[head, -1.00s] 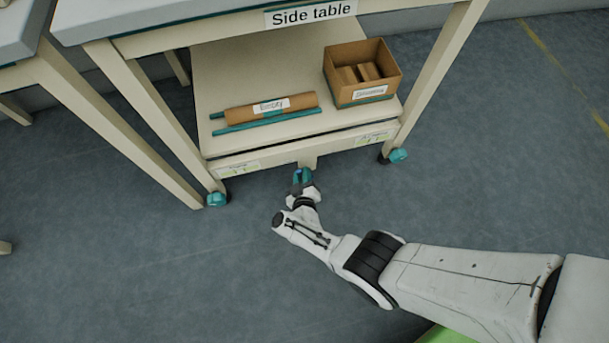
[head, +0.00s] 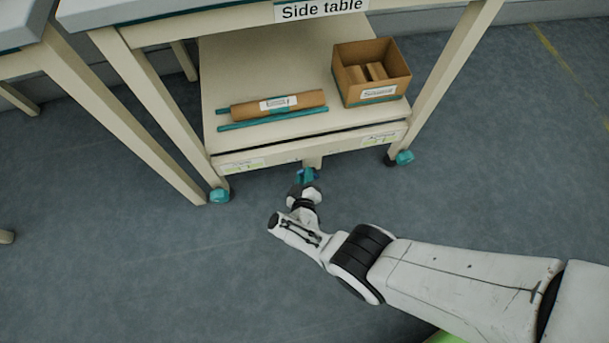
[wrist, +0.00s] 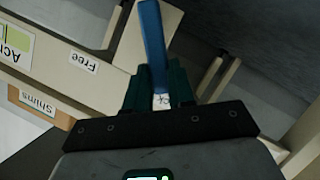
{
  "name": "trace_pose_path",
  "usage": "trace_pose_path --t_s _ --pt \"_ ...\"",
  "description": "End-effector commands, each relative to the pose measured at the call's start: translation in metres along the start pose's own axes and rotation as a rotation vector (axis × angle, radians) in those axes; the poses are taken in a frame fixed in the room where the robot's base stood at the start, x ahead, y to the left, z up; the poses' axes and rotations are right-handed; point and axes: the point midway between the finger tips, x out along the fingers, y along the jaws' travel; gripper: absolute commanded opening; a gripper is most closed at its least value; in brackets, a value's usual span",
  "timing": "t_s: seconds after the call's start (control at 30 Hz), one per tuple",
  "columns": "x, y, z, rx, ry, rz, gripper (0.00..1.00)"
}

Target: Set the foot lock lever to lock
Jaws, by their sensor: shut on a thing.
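The foot lock lever (wrist: 152,40) is a blue bar that runs between my fingers in the wrist view. My gripper (wrist: 158,82) has its dark teal fingers shut on it. In the head view my gripper (head: 306,177) is low at the front of the side table (head: 215,60), just under the middle of its lower shelf edge. There the lever is mostly hidden by the fingers. In the wrist view a small "Free" label (wrist: 84,61) is on the pale frame beside the lever, upside down.
Teal-capped casters (head: 219,195) and (head: 404,157) stand at both front legs. The lower shelf (head: 235,85) holds a brown roll (head: 250,109), a teal rod (head: 270,121) and an open cardboard box (head: 372,92). The floor in front is clear except for my arm.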

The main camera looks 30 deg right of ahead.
Motion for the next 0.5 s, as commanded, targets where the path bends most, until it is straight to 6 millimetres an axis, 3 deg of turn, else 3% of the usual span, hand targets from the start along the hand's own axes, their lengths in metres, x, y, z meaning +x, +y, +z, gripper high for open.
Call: trace_pose_path --t_s 0.23,0.27,0.5 --pt "0.0003 -0.0007 0.0007 -0.002 -0.002 -0.003 0.0" --pt "0.0003 -0.0007 0.0007 -0.002 -0.002 -0.003 0.25" --pt "0.0003 -0.0004 0.0003 -0.001 -0.001 -0.002 0.48"
